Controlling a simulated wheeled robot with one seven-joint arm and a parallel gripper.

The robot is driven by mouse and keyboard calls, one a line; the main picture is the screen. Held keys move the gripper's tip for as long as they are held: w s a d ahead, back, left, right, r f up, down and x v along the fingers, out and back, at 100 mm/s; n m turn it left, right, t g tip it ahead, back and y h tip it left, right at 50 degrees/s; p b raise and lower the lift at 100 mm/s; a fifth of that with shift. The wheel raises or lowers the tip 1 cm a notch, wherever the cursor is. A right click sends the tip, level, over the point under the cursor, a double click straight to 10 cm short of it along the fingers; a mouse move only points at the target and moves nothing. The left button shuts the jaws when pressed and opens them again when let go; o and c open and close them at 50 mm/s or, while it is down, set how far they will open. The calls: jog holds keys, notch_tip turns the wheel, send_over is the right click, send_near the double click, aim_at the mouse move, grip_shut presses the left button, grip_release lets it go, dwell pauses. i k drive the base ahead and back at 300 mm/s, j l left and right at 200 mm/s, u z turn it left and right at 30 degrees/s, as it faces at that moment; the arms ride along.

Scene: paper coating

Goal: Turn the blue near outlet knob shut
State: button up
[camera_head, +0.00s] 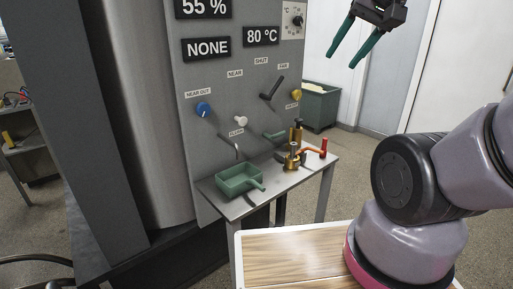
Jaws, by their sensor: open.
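The blue near outlet knob (203,109) is on the grey panel (215,72), below a label that seems to read NEAR OUT. A curved spout (231,146) comes out of the panel below and right of it. My gripper (346,58) is open and empty at the top right, its two green fingers pointing down and left. It is well apart from the knob and higher in the picture. Nothing hides the knob.
A white knob (240,121), a black lever (272,88) and a yellow knob (296,95) share the panel. A green pan (240,180) and brass valve (292,156) stand on the small shelf (230,209). A wood-topped surface (290,255) is in front.

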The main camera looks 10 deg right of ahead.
aim_at(203, 110)
jog(key=k+j, duration=0.1)
jog(key=j, duration=0.7)
jog(key=k+j, duration=0.15)
jog(key=j, duration=0.2)
jog(key=j+z, duration=0.1)
jog(key=j, duration=0.3)
jog(key=k, duration=0.05)
